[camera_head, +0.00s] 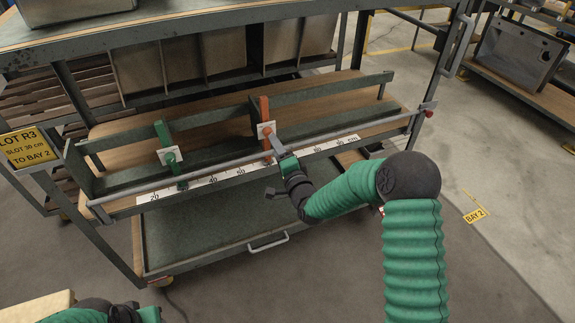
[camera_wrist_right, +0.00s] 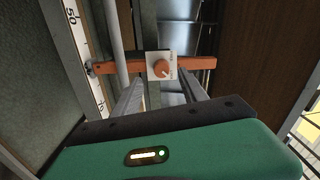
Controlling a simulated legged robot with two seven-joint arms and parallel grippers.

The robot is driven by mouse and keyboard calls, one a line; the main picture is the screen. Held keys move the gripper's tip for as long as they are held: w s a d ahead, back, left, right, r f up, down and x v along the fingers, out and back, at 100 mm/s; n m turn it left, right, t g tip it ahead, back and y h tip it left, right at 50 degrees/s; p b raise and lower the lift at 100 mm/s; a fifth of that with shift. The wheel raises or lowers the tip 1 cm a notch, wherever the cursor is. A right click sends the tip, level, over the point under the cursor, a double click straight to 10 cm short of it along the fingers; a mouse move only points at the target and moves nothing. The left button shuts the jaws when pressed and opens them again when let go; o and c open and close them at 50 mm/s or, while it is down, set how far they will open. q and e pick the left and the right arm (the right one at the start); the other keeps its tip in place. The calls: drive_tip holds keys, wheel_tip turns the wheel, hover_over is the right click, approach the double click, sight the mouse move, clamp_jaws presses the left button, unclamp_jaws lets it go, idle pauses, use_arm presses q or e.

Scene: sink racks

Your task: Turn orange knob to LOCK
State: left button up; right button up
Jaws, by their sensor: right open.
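The orange knob (camera_wrist_right: 162,69) sits on a small white plate (camera_wrist_right: 176,58) with dark lettering too small to read. The plate is fixed to an orange divider (camera_wrist_right: 205,64) on the rack; the divider also shows upright in the head view (camera_head: 264,106). My right gripper (camera_head: 273,142) is in front of this divider. In the right wrist view its two grey fingers (camera_wrist_right: 160,84) are apart, one on each side of the knob, with no clear contact. My left arm shows at the bottom left of the head view; its fingers cannot be made out.
A green divider (camera_head: 164,141) with its own white plate stands to the left on the same rack. A metal rail (camera_head: 225,164) and a numbered scale (camera_head: 212,181) run along the front. A lower shelf (camera_head: 215,230) lies below. Open floor lies to the right.

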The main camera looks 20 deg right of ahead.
drive_tip(key=s, duration=1.1)
drive_tip(key=shift+s+d+p, duration=0.25)
drive_tip(key=shift+s+p, duration=0.1)
drive_tip(key=shift+p, duration=0.1)
drive_tip(key=shift+a+f, duration=0.1)
drive_tip(key=s+a+f+n+g, duration=0.3)
drive_tip(key=s+f+n+g, duration=0.35)
drive_tip(key=n+g, duration=0.2)
drive_tip(key=s+n+g, duration=0.7)
drive_tip(key=s, duration=1.1)
drive_tip(key=w+p+v, duration=0.3)
drive_tip(key=p+v, duration=1.3)
drive_tip(key=p, duration=0.1)
drive_tip(key=shift+w+a+r+h, duration=0.3)
drive_tip(key=shift+w+r, duration=0.1)
drive_tip(key=shift+w, duration=0.2)
